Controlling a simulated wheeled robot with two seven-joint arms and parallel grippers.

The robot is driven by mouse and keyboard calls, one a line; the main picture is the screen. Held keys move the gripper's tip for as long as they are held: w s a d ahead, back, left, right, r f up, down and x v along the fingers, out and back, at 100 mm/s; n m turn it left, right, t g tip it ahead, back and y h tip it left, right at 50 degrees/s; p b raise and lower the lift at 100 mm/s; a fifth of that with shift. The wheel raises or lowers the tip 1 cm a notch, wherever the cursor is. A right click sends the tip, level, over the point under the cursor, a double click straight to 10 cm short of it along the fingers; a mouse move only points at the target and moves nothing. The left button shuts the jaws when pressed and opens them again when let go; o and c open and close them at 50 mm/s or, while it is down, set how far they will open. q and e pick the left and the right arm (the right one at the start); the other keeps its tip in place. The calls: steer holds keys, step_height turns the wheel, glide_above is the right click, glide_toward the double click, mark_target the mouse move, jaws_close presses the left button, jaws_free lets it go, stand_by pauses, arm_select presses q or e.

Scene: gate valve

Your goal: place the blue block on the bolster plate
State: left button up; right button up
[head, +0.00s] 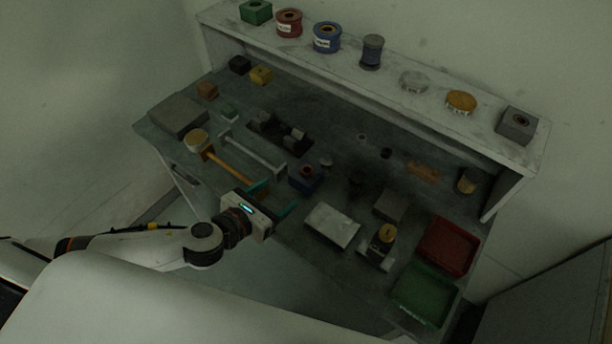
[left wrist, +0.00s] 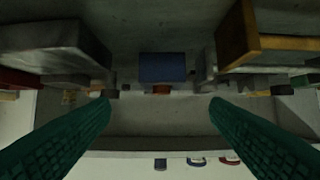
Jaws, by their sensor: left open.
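The blue block (head: 304,180) sits on the bench near its middle front, with a reddish round part on its top. In the left wrist view the blue block (left wrist: 162,68) is ahead, between the lines of the fingers. My left gripper (head: 273,199) is open and empty, in front of the block and apart from it; its teal fingers (left wrist: 160,105) show spread in the wrist view. A pale flat plate (head: 333,226) lies right of the block, and a grey slab (head: 178,115) lies at the far left. I cannot tell which is the bolster plate. My right gripper is not in view.
A wooden-handled mallet (head: 232,163) and a grey bar (head: 252,153) lie left of the block. A raised shelf (head: 455,115) with spools runs along the back.

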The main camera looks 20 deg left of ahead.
mark_target(303, 174)
arm_select(q)
steer(key=p+x, duration=0.1)
steer(key=x, duration=0.5)
steer(key=p+x, duration=0.1)
steer(key=x, duration=0.4)
steer(key=shift+a+p, duration=0.1)
steer(key=shift+p, duration=0.3)
steer(key=shift+w+f, duration=0.1)
steer(key=shift+w, duration=0.1)
steer(key=shift+s, duration=0.1)
jaws_close()
steer(key=shift+w+r, duration=0.2)
steer(key=shift+r, duration=0.1)
